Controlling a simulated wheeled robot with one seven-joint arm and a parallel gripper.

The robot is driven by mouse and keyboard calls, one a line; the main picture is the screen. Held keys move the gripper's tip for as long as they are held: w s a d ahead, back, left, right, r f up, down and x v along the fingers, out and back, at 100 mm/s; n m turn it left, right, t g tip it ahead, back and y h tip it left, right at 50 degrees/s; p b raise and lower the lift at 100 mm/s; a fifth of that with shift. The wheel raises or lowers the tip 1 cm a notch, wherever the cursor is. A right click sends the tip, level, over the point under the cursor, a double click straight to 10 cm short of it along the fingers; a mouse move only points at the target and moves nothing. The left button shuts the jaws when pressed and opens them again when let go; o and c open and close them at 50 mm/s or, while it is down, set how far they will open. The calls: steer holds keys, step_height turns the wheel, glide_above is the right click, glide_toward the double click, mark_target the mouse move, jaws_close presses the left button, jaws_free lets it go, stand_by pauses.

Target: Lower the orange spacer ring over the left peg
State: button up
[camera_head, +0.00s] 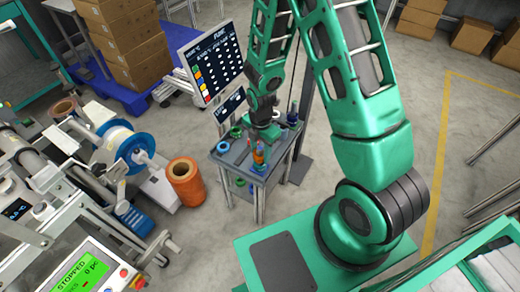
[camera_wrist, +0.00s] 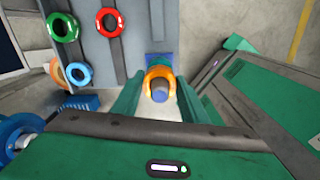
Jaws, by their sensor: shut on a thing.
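My gripper (camera_wrist: 160,82) has its two green fingers on either side of the orange spacer ring (camera_wrist: 159,71) and is shut on it.
A monitor (camera_head: 211,62) stands behind the table. A large copper-coloured reel (camera_head: 186,182) stands on the floor to its left.

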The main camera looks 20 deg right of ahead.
steer(key=o, duration=1.2)
steer(key=shift+c, duration=0.2)
steer(key=shift+r, duration=0.1)
step_height(320, 180, up, 11)
steer(key=shift+w+f, duration=0.1)
steer(key=shift+f, duration=0.1)
steer(key=shift+d, duration=0.1)
